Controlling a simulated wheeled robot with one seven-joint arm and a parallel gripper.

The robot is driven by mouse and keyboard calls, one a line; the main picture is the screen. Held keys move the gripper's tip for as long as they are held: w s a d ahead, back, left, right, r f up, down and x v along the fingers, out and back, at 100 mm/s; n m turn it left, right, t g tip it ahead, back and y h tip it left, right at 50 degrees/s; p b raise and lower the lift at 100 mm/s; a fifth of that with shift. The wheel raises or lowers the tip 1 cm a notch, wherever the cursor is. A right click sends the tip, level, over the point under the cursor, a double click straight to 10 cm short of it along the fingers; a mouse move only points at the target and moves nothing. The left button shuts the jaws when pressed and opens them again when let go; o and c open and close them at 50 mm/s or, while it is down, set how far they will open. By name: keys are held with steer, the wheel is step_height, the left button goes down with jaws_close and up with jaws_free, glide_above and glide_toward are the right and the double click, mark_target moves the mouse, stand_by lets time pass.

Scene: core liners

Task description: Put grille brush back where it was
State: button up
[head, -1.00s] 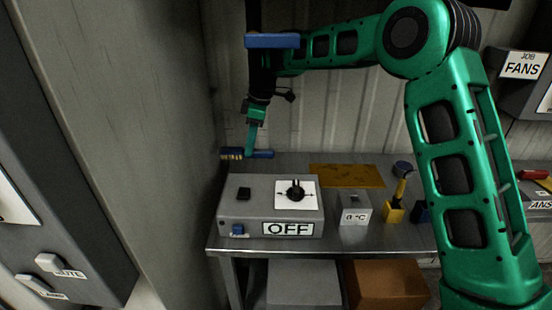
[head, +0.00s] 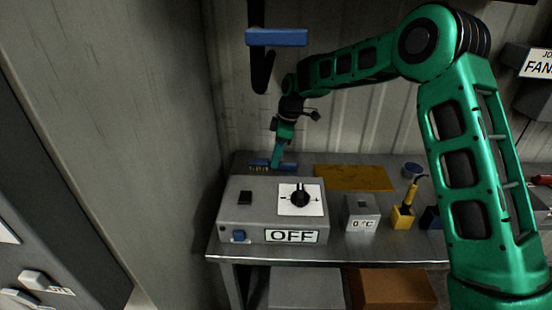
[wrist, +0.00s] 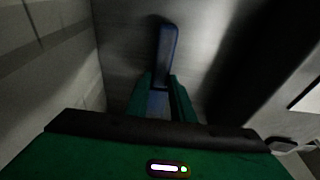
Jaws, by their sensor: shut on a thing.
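The grille brush is a blue bar with yellowish bristles at its left end. In the head view the brush (head: 260,164) is low at the back left of the bench, just behind the grey OFF box, which hides part of the area below it. My gripper (head: 276,163) is shut on the brush and points down. In the wrist view the blue brush (wrist: 167,50) extends ahead from between the green fingers of my gripper (wrist: 160,95), over a grey surface. I cannot tell whether the brush touches the bench.
The grey OFF box (head: 238,209) with a black knob stands just in front. The wall (head: 170,110) is close on the left. An orange-brown mat (head: 353,178), a small grey box reading 0 °C (head: 361,213) and a yellow-based tool (head: 403,217) are to the right. A blue bar (head: 276,37) hangs above.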

mark_target(284, 163)
steer(key=o, duration=0.9)
steer(key=shift+f, duration=0.1)
steer(key=v, duration=1.2)
